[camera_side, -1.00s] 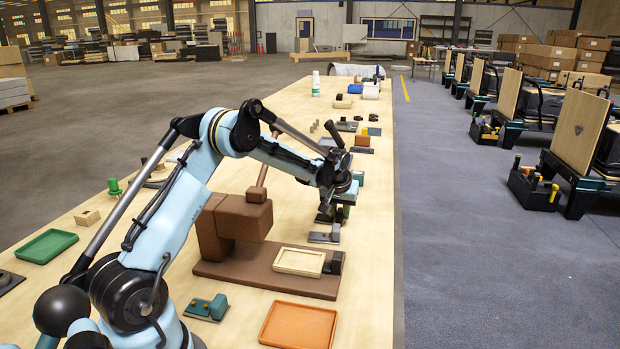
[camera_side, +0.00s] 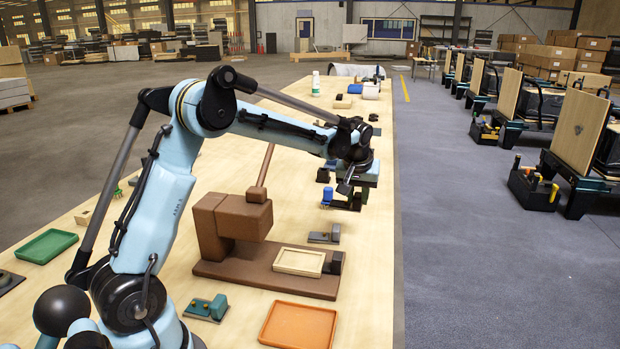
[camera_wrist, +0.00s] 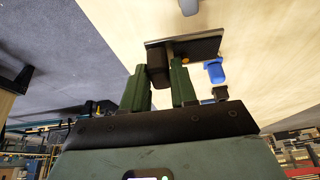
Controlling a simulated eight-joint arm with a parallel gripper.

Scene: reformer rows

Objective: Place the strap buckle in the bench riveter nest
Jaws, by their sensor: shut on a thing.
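My gripper (camera_side: 346,204) is above the right side of the bench, beyond the brown riveter. In the wrist view its two green fingers (camera_wrist: 159,84) are shut on a small dark brown piece (camera_wrist: 158,66), which I take to be the strap buckle; its shape is partly hidden. The bench riveter (camera_side: 232,218) is a blocky brown press with a raised lever and a flat brown base (camera_side: 240,272). A pale tray-like nest (camera_side: 299,262) sits on that base, empty. The gripper is apart from it, farther up the bench.
A dark plate (camera_wrist: 205,46) and a blue piece (camera_wrist: 214,71) are close to the fingers. A grey plate with a block (camera_side: 322,238) lies between gripper and riveter. An orange tray (camera_side: 299,326) and green tray (camera_side: 46,246) are nearer the camera. The bench's right edge is close.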

